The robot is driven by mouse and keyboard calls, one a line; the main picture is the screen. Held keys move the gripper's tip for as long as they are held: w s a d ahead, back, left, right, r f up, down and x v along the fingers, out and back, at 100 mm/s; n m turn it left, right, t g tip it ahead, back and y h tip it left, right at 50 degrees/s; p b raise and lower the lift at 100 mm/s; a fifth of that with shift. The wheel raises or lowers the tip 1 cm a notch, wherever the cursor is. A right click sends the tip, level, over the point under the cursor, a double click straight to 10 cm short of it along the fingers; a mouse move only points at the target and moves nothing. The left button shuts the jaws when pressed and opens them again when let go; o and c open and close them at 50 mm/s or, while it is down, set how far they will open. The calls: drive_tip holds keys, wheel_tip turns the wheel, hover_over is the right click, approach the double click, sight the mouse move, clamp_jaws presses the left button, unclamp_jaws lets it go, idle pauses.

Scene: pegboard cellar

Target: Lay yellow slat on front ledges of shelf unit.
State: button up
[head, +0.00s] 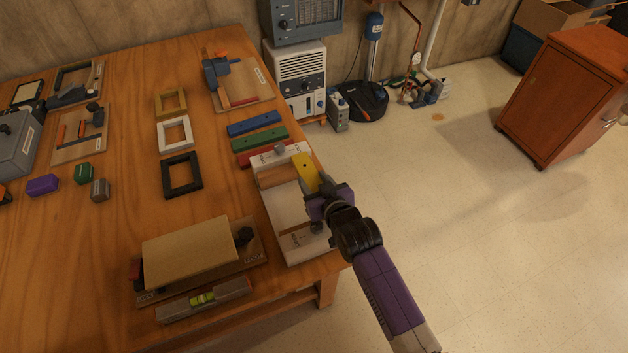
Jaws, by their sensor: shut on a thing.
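My gripper (317,188) is shut on the yellow slat (305,167), near its lower end. The slat points away from my gripper, over the right side of a pale unit with labels and a brown strip, which looks like the shelf unit (285,205). This unit stands at the table's right edge. My gripper and arm hide part of its right side. I cannot tell whether the slat touches the unit or is held above it. The unit's ledges are too small and too covered to make out clearly.
Blue (254,123), green (259,139) and red (262,155) slats lie just behind the unit on the wooden table (215,205). Black (181,190), white and tan frames lie to the left. A tilted tan board (198,250) and a level (204,300) are in front.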

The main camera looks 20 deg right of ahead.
drive_tip(key=shift+f+b, duration=0.3)
drive_tip(key=shift+f, duration=0.05)
drive_tip(key=shift+f, duration=0.2)
drive_tip(key=o, duration=1.5)
drive_tip(key=shift+c, duration=0.2)
drive_tip(key=shift+r, duration=0.1)
drive_tip(key=shift+s+r+p, duration=0.1)
drive_tip(key=shift+r+p, duration=0.4)
drive_tip(key=shift+r, duration=0.2)
drive_tip(key=v, duration=1.1)
drive_tip(key=shift+s+b, duration=0.3)
drive_tip(key=shift+s, duration=0.05)
